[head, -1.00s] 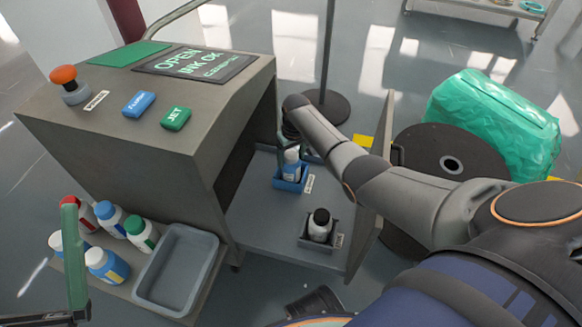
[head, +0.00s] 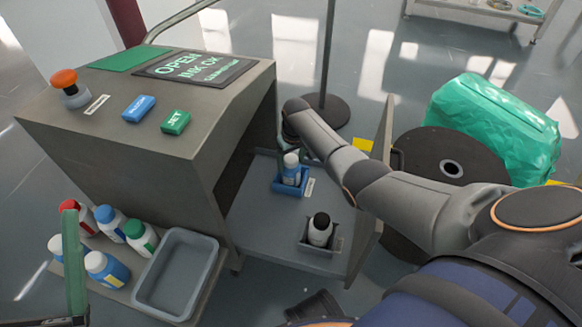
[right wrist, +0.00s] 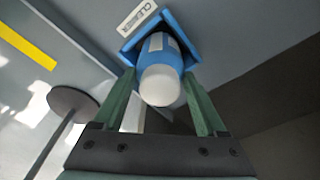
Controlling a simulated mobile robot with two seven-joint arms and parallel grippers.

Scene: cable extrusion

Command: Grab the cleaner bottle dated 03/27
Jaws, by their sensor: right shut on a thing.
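The cleaner bottle (head: 291,166), blue and white with a pale cap, stands in a blue holder (head: 277,187) on the cabinet's lower shelf. In the right wrist view the bottle (right wrist: 160,70) shows end-on, cap towards me, inside the holder (right wrist: 127,48) beside a "CLEANER" label (right wrist: 138,16). My right gripper (right wrist: 161,80) is shut on the bottle, one green finger on each side. No date is legible. My left gripper (head: 74,262) shows only partly at the lower left edge, one green finger upright; its opening is unclear.
A black-capped bottle (head: 319,231) stands in a dark holder nearby. Several bottles (head: 108,268) and an empty grey tray (head: 152,292) sit on the left ledge. An open cabinet door (head: 384,128) stands beside my right arm. A dark reel (head: 452,166) and a green wrapped bundle (head: 500,122) lie beyond.

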